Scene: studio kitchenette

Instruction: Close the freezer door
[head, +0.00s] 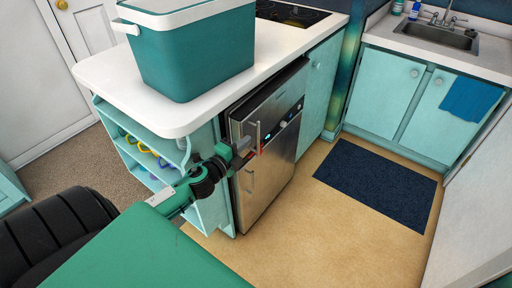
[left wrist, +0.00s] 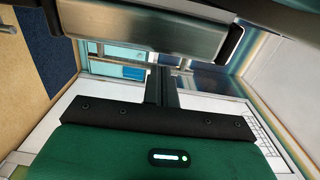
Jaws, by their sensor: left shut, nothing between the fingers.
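The steel fridge-freezer (head: 268,175) stands under the white counter. Its upper door, the freezer door (head: 275,105), has an upright handle at its left side; it looks closed or only slightly ajar, and I cannot tell which. My left gripper (head: 254,146) is shut and empty, at the left part of the steel front beside that handle; I cannot tell whether it touches. In the left wrist view, my shut fingers (left wrist: 161,85) point at the appliance, and a steel panel (left wrist: 140,32) with dark edges crosses the top. My right gripper is not in view.
A teal cooler box (head: 190,55) stands on the counter (head: 120,80). Open shelves (head: 150,160) with colourful items are left of the appliance. The tan floor in front is clear up to a dark blue mat (head: 380,185). A sink cabinet (head: 420,105) stands at the right.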

